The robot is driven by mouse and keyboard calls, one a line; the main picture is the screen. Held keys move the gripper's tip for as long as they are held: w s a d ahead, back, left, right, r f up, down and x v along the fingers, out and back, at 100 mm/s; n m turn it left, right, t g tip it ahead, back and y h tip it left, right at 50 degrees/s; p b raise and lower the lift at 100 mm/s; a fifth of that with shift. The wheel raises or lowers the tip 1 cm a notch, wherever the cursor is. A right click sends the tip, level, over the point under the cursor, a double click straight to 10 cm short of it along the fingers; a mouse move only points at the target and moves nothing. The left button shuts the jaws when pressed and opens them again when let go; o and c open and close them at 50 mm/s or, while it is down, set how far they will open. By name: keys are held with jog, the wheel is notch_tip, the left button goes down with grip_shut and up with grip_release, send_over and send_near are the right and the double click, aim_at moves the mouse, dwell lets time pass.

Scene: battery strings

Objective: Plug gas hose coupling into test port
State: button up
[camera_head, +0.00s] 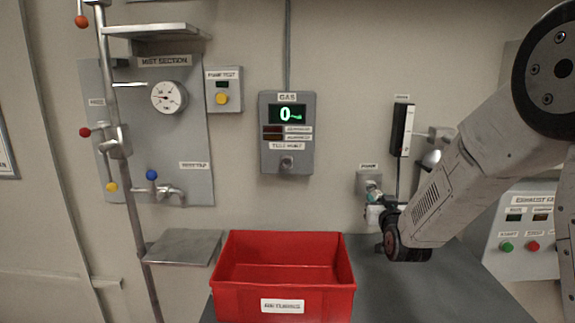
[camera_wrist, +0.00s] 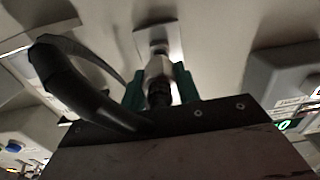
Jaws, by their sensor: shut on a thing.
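The gas unit (camera_head: 287,130) is a grey wall box with a lit display. Its test port (camera_head: 287,162) is a round metal fitting low on the front, with nothing in it. My gripper (camera_head: 374,198) is at a small wall plate (camera_head: 368,181) to the right of the gas unit. In the wrist view, the green fingers of my gripper (camera_wrist: 160,88) are closed around the pale metal coupling (camera_wrist: 158,70), which points at the plate (camera_wrist: 157,40). Whether the coupling is seated there or just in front cannot be told. A thick black hose (camera_wrist: 75,85) curves at the left.
A red bin (camera_head: 283,258) stands on the dark bench (camera_head: 405,290) below the gas unit. A black handset-like device (camera_head: 401,130) hangs above my gripper. A metal pole (camera_head: 120,145) with coloured knobs and a gauge panel (camera_head: 160,125) are at the left. Wall between plate and gas unit is clear.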

jog(key=shift+s, duration=2.5)
